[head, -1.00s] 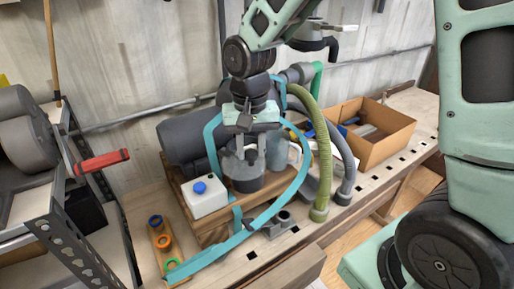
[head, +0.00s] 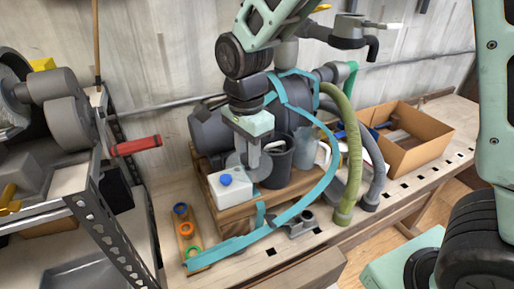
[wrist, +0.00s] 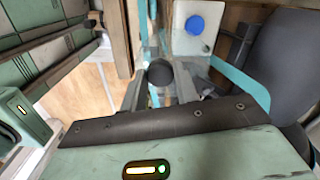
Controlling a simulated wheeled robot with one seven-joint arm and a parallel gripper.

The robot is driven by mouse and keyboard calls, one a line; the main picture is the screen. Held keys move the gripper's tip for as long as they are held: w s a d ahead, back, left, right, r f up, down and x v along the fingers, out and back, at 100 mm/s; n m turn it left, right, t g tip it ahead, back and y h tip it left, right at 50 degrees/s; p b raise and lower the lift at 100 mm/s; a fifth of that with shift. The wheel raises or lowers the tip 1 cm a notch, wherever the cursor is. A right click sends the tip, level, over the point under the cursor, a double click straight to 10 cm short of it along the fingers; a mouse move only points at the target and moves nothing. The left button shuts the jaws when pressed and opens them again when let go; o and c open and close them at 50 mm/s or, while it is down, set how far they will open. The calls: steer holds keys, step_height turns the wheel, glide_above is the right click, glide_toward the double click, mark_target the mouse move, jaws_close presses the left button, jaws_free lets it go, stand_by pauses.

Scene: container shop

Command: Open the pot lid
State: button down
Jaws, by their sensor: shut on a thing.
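The dark grey pot (head: 280,171) stands on a wooden crate on the workbench, and its open top shows in the head view. The grey round pot lid (head: 236,161) is off the pot, to its left and above the crate near the white container. My gripper (head: 254,164) points down and is shut on the lid; its fingers hide part of it. In the wrist view, a dark round knob (wrist: 160,72) sits between my fingers. I cannot tell whether the lid touches the pot's side or the container.
A white container with a blue cap (head: 232,190) stands at the crate's front left. A grey pitcher (head: 304,150) stands right of the pot. A blue strap (head: 300,210) and green hose (head: 352,160) loop nearby. A cardboard box (head: 420,150) is farther right.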

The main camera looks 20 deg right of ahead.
steer(key=shift+w+a+m, duration=0.4)
steer(key=shift+a+m, duration=0.2)
steer(key=shift+m, duration=0.4)
steer(key=c, duration=1.1)
jaws_free()
steer(key=shift+o, duration=0.2)
steer(key=shift+r, duration=0.15)
step_height(320, 180, up, 17)
steer(key=b, duration=0.1)
steer(key=shift+b, duration=0.35)
steer(key=shift+r, duration=0.1)
